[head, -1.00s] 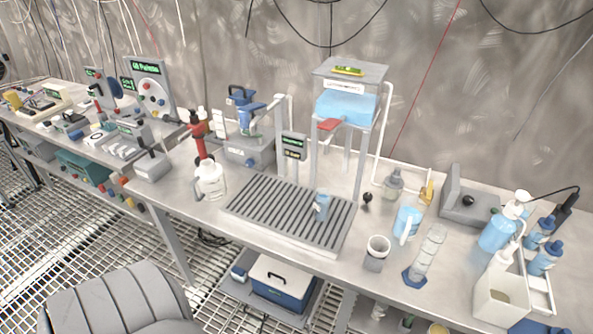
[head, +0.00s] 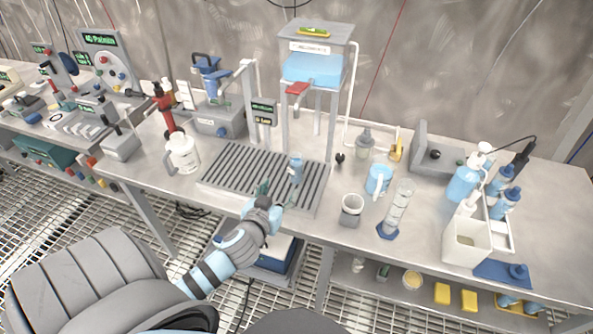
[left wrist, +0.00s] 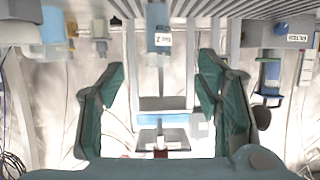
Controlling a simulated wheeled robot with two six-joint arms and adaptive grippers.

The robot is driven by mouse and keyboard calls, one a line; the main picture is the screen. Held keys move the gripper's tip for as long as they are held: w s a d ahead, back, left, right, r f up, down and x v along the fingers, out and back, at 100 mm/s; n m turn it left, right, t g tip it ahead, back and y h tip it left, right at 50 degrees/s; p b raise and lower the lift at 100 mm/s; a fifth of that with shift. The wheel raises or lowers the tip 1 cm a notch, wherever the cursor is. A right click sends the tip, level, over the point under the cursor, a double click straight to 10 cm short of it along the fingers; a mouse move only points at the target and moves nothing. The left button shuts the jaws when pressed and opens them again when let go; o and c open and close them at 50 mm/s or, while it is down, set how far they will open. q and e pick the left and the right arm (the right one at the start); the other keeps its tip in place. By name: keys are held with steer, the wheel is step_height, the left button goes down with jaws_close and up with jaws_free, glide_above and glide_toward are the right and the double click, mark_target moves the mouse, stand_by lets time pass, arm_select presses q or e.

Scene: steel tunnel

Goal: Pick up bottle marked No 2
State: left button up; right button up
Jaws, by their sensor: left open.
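A small blue bottle (head: 296,168) stands on the ribbed grey tray (head: 240,167) near its right part. In the left wrist view, which looks upside down, the blue bottle (left wrist: 158,22) shows at top centre with a white label that seems to read No 2. My left gripper (head: 275,194) reaches over the front edge of the tray, just short of the bottle. Its green fingers are apart, and the space between them (left wrist: 162,78) is empty in the left wrist view. My right gripper is not in view.
A stand with a blue tank (head: 314,69) rises behind the tray. A grey cup (head: 351,210), a blue mug (head: 378,180) and a clear cylinder (head: 398,207) stand to the right. Further right is a white container (head: 466,245).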

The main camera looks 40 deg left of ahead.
mark_target(294, 166)
arm_select(q)
steer(key=shift+t, duration=0.4)
steer(key=x, duration=0.5)
steer(key=r+x, duration=0.1)
steer(key=x, duration=0.9)
steer(key=shift+w+r, duration=0.2)
steer(key=shift+w, duration=0.1)
jaws_close()
